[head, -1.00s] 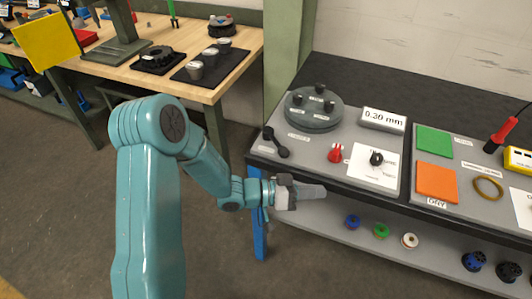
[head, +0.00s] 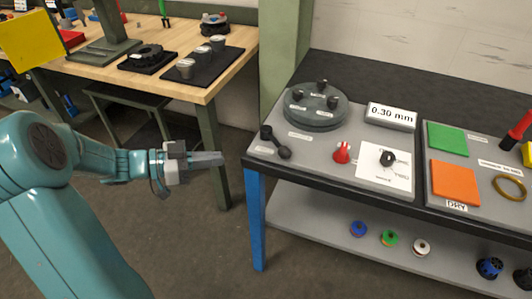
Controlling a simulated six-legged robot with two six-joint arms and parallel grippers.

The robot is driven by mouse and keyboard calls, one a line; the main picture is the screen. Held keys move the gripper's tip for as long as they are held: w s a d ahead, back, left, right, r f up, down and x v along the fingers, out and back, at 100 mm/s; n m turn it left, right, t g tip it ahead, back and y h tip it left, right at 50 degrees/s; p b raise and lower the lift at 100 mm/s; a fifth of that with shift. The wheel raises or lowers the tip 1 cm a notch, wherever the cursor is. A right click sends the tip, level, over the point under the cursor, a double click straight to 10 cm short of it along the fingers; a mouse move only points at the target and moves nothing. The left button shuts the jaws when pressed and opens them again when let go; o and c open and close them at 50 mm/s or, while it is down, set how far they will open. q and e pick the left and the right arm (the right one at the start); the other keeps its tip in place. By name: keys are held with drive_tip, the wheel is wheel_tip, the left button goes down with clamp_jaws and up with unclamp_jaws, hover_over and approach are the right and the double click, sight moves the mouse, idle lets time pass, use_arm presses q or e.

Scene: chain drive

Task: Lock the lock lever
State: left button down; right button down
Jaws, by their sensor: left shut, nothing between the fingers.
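A black lever with round ends (head: 275,143) lies on the grey panel at the bench's left front corner. A small red knob or lever (head: 342,153) stands to its right. A black knob (head: 387,158) sits on a white printed plate further right. The small labels are unreadable, so I cannot tell which of these is the lock lever. My left gripper (head: 214,159) is shut and empty. In the picture it is left of the bench, apart from the black lever. My right gripper is not in view.
A round grey disc with black knobs (head: 315,108) and a "0.30 mm" block (head: 391,117) sit behind. Green (head: 447,139) and orange pads (head: 455,182) are at the right. A blue bench leg (head: 255,217) stands below the corner. A wooden table (head: 215,75) is behind my arm.

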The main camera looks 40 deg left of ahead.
sight(275, 142)
use_arm(q)
drive_tip(key=x, duration=1.4)
drive_tip(key=shift+w+a+f+b, duration=0.1)
drive_tip(key=shift+a+b, duration=0.15)
drive_tip(key=shift+b, duration=0.05)
